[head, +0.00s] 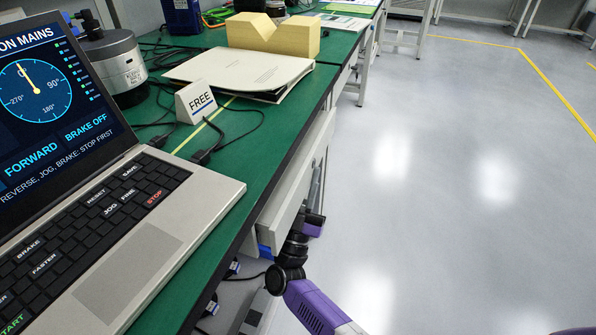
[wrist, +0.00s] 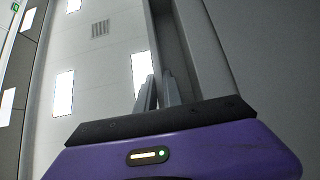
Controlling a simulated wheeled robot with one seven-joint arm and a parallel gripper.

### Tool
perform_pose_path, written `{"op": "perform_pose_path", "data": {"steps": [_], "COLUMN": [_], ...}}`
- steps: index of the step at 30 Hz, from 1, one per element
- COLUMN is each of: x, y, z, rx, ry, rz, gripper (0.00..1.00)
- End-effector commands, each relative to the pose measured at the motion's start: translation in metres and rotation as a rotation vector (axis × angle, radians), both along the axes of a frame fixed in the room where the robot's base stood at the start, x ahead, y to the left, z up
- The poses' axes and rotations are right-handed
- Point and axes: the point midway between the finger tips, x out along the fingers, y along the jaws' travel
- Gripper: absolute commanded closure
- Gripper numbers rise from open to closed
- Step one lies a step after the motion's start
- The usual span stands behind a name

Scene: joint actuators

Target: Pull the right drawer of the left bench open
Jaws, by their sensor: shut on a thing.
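The left bench has a green top (head: 240,150) with a pale drawer front (head: 292,190) below its right-hand edge. The drawer front appears to stand slightly out from under the top; how far is hard to tell. My gripper (head: 312,205) is at the outer side of this front, partly hidden by my own wrist. In the wrist view my gripper's two fingers (wrist: 158,92) are close together on a long pale bar, apparently the drawer's handle (wrist: 153,40), beside the grey drawer front (wrist: 206,50). The contact itself is small and partly hidden.
A laptop (head: 140,235), a FREE sign (head: 196,102), a binder (head: 240,72) and a yellow V-block (head: 275,35) stand on the bench. Cables (head: 235,272) hang below it. The grey floor (head: 430,180) to the right is clear.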

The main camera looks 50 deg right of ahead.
Motion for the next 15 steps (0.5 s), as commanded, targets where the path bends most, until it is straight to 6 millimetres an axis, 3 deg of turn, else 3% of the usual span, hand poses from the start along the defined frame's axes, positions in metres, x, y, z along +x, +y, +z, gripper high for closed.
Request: {"op": "perform_pose_path", "data": {"steps": [15], "x": [-0.134], "y": [-0.048], "z": [0.001], "rx": [0.001], "ry": [0.008], "rz": [-0.004], "gripper": [1.00]}}
